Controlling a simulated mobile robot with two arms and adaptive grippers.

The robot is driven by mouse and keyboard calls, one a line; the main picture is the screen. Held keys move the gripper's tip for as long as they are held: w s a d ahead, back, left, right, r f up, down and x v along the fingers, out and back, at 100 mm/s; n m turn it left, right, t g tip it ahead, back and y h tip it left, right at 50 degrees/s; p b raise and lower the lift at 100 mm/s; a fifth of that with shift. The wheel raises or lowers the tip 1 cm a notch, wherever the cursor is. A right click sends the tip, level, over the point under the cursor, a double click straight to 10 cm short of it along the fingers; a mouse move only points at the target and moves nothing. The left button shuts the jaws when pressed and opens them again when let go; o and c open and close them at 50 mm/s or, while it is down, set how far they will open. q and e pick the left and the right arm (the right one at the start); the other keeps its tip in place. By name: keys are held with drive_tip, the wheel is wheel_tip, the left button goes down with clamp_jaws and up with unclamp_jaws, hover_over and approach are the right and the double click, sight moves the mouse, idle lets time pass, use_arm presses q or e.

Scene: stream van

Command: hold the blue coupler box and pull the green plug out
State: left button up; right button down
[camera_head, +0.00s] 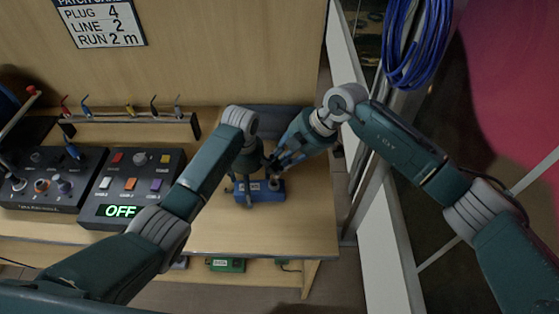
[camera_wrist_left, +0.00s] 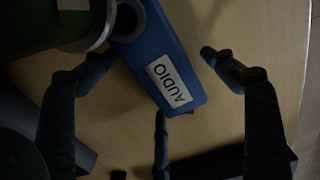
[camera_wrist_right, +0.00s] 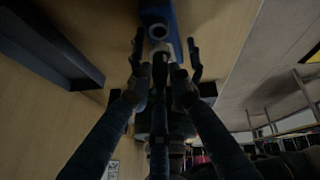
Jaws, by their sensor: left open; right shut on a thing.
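The blue coupler box (camera_head: 262,194) lies on the bench; its AUDIO label and blue body (camera_wrist_left: 150,57) show in the left wrist view. My left gripper (camera_head: 246,190) is above its left part, open, with fingers spread around the labelled end. My right gripper (camera_head: 273,166) is at the box's back right. In the right wrist view its fingers (camera_wrist_right: 164,62) are closed in on a dark piece in front of the box's round socket (camera_wrist_right: 158,32). The plug's green colour is not clear there. A green round body with a metal rim (camera_wrist_left: 60,20) fills the left wrist view's upper left.
A control panel (camera_head: 130,190) reading OFF and a knob panel (camera_head: 45,180) stand at the left. A rack (camera_head: 130,122) with several coloured leads is behind them. A green box (camera_head: 226,265) sits below the bench's front edge. Bare bench lies right of the coupler box.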

use_arm(q)
drive_tip(key=shift+s+d+f, duration=0.15)
drive_tip(key=shift+s, duration=0.1)
drive_tip(key=r, duration=1)
drive_tip(key=shift+w+r, duration=0.2)
drive_tip(key=shift+r, duration=0.15)
drive_tip(key=w+a+r+n+t+y, duration=0.1)
drive_tip(key=w+a+r+t, duration=0.1)
drive_tip(key=w+a+r, duration=0.3)
drive_tip(key=w+a+r+n+t+y, duration=0.1)
drive_tip(key=w+a+r+n+t, duration=0.1)
drive_tip(key=w+a+r, duration=0.3)
drive_tip(key=shift+a+r, duration=1.6)
drive_tip(key=shift+a, duration=1.6)
